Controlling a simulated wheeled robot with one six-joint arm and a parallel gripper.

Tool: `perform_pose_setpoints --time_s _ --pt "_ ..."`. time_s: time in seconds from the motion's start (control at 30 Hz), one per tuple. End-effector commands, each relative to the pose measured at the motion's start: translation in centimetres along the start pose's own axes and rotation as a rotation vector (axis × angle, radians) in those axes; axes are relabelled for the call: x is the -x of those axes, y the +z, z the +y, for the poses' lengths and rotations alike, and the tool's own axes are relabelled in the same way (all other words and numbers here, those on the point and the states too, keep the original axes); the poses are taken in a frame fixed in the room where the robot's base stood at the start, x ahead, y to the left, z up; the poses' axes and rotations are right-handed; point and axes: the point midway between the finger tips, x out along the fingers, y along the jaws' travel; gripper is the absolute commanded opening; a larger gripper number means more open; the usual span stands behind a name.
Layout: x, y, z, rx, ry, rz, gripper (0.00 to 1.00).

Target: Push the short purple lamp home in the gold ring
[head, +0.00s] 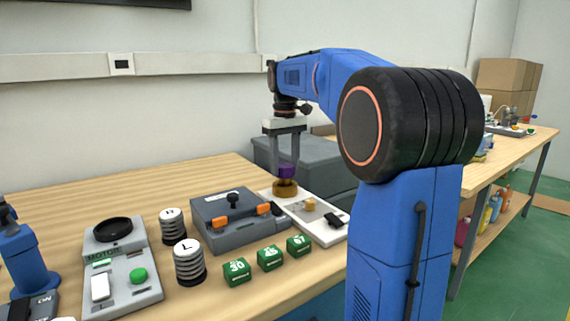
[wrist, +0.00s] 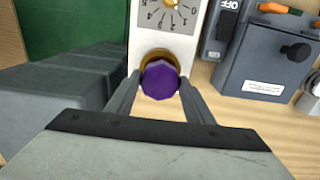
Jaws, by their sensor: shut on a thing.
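The short purple lamp (head: 287,171) stands between the fingers of my gripper (head: 285,163), just above the gold ring (head: 285,188). In the wrist view, the fingers of my gripper (wrist: 159,88) are shut on the faceted purple lamp (wrist: 160,80) from both sides. The gold ring (wrist: 157,54) shows behind the lamp, at the end of a white panel (wrist: 170,44). The lamp hides much of the ring, so I cannot tell how deep it sits.
The white panel also bears a dial (wrist: 172,12). A grey box with orange clips (head: 232,220) stands left of it. A dark grey case (wrist: 62,105) is close beside my gripper.

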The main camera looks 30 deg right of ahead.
Motion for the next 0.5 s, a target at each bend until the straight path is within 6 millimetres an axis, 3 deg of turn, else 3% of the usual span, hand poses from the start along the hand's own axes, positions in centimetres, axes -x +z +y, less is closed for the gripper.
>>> perform_pose_setpoints --time_s 0.5 --pt "-0.47 0.0 0.0 0.0 0.0 0.0 0.32"
